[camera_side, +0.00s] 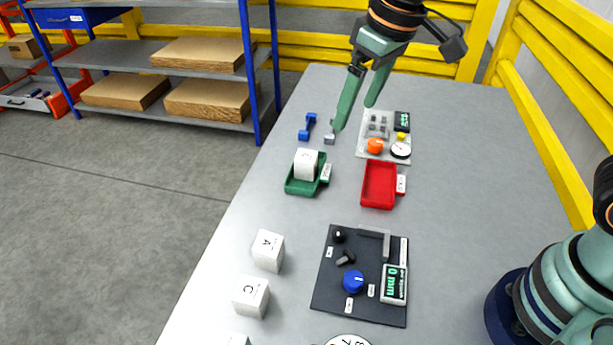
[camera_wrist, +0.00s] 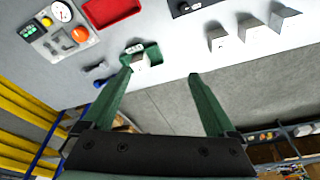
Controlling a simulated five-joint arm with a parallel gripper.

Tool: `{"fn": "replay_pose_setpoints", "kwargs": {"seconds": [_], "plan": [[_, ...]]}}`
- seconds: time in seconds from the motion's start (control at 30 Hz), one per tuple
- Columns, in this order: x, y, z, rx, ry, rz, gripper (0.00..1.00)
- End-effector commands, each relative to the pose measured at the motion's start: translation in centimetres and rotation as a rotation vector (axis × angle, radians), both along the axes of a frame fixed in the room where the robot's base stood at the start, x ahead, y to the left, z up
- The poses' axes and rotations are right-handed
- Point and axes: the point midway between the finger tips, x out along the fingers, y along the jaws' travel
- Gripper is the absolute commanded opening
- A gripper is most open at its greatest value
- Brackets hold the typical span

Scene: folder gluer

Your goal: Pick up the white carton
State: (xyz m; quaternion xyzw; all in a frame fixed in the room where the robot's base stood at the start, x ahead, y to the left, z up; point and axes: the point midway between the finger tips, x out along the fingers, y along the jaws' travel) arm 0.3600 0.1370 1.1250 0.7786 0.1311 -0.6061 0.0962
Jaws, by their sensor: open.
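A small white carton (camera_side: 306,164) sits in the green tray (camera_side: 291,188) near the table's left edge. In the wrist view this carton (camera_wrist: 141,62) is beside the left fingertip. White cartons marked A (camera_side: 268,251) and C (camera_side: 251,296) stand on the bare table nearer the side camera. Another carton (camera_side: 236,340) is cut off at the bottom edge. My gripper (camera_side: 355,117) is open and empty. It hangs above the far part of the table, beyond the green tray. It also shows in the wrist view (camera_wrist: 160,75), with its fingers wide apart.
A red tray (camera_side: 364,186) is empty, right of the green one. A grey panel (camera_side: 370,151) with an orange knob and gauge is behind it. A dark panel (camera_side: 331,290) with a blue knob lies nearer. A blue tool (camera_side: 307,127) lies near the left edge.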

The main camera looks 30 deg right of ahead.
Motion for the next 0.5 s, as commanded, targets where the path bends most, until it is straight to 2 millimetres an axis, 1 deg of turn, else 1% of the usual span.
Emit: {"fn": "replay_pose_setpoints", "kwargs": {"seconds": [0.03,0.17,0.2,0.3,0.4,0.5], "plan": [[0.5,2.0,-0.8,-0.011,0.031,0.040,0.92],[1.2,6.7,-2.8,-0.037,0.088,0.126,0.92],[1.2,8.1,-3.5,-0.047,0.106,0.152,0.92],[1.1,11.7,-5.5,-0.072,0.146,0.214,0.92],[0.6,14.6,-7.3,-0.095,0.178,0.264,0.92],[0.1,16.6,-8.8,-0.112,0.200,0.300,0.92]]}}
